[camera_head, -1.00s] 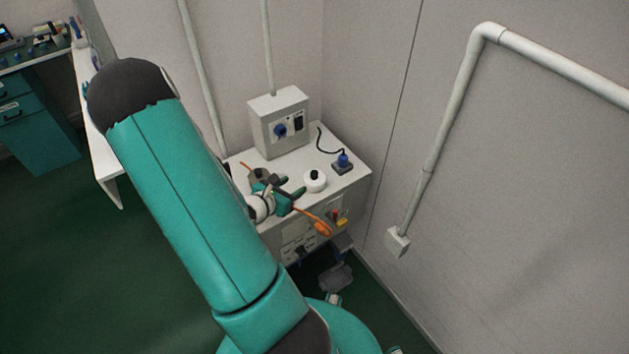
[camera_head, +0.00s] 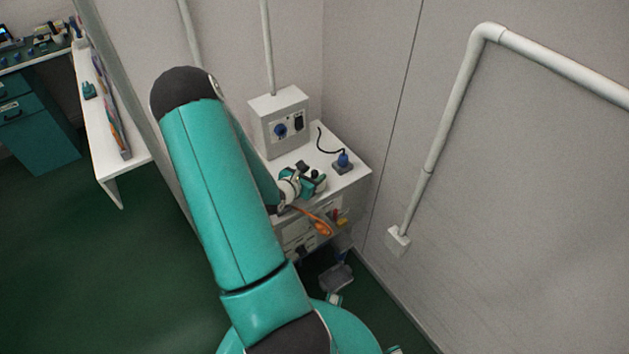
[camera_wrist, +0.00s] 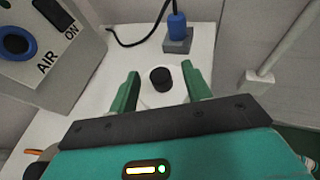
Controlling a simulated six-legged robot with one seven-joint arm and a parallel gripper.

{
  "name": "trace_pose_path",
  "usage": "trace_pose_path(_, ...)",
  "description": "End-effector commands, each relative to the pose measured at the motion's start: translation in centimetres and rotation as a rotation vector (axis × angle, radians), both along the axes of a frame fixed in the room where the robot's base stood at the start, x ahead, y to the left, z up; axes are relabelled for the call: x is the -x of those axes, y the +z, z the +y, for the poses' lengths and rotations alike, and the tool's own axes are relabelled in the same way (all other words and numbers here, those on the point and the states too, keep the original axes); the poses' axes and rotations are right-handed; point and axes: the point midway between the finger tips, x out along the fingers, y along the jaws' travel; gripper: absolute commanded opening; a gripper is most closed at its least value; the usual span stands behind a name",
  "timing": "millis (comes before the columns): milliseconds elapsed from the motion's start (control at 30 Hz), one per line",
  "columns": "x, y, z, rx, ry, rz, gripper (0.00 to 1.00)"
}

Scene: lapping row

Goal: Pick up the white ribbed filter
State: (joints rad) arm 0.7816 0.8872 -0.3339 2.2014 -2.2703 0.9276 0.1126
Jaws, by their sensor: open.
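The white ribbed filter (camera_wrist: 152,98) stands on the white cabinet top, with a round black cap on it. In the wrist view it shows between the two green fingers, its white body pale against the white top. Any ribs are too faint to make out. My gripper (camera_wrist: 161,70) is open, one finger on each side of the filter with gaps showing. I cannot tell how far the fingertips are above the top. In the head view my gripper (camera_head: 314,181) covers most of the filter.
A grey control box (camera_head: 281,121) marked AIR and ON stands at the back of the cabinet top (camera_head: 345,177). A blue fitting on a dark base (camera_head: 343,163) with a black cable stands behind the filter. An orange item (camera_head: 322,226) hangs at the cabinet front. Walls close in behind and right.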

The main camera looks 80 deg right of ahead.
Motion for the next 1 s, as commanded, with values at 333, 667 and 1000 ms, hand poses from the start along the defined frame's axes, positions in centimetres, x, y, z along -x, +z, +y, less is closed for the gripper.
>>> trace_pose_path(333, 0.0, 0.0, 0.0, 0.000, 0.000, 0.000, 0.00)
trace_pose_path(667, 0.0, 0.3, 0.0, 0.001, 0.000, -0.001, 0.00)
trace_pose_path(1000, -0.1, 4.6, 0.0, 0.003, 0.000, -0.004, 0.00)
